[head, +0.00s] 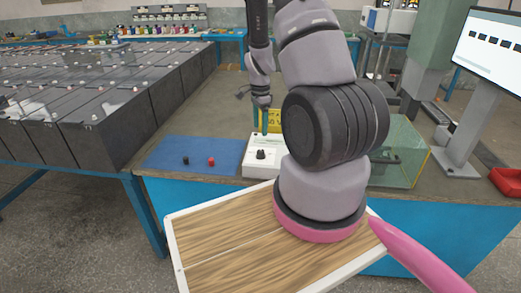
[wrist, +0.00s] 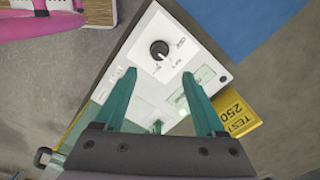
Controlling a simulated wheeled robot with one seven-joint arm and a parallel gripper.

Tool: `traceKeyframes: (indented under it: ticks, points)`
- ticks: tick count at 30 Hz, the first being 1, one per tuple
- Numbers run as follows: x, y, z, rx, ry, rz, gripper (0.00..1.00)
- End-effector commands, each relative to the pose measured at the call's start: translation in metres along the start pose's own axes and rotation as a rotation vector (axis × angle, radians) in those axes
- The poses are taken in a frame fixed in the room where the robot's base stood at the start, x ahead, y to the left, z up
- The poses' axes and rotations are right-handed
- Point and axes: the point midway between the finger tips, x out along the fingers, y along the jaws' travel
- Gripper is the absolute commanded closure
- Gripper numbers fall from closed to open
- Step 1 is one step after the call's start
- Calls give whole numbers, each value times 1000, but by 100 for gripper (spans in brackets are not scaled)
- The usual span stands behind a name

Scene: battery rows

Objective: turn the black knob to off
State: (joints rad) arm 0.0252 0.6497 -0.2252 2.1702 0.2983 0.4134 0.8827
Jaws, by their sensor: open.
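The black knob (head: 261,154) stands on the sloped front of a white box (head: 249,168) on the bench. In the wrist view the knob (wrist: 159,49) is round, with small printed marks around it; the setting it points at is too small to read for sure. My gripper (head: 260,131) hangs over the back part of the box with its teal fingers pointing down. In the wrist view my gripper (wrist: 158,76) is open and empty, its two fingers apart. The knob lies beyond the fingertips, roughly centred between them, and nothing touches it.
A blue mat (head: 190,155) with a black and a red terminal (head: 211,161) lies left of the box. A yellow sign (wrist: 232,114) stands beside it. A glass tank (head: 402,160) is at right. Battery rows (head: 100,110) fill the left.

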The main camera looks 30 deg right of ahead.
Motion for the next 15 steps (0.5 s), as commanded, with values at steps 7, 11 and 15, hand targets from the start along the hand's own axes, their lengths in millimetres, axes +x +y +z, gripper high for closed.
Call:
traceKeyframes:
  ticks: [7,11,15]
  points:
    - [34,2,-2,7,1,8,28]
    - [59,2,-2,5,0,8,28]
    - [84,2,-1,6,0,6,28]
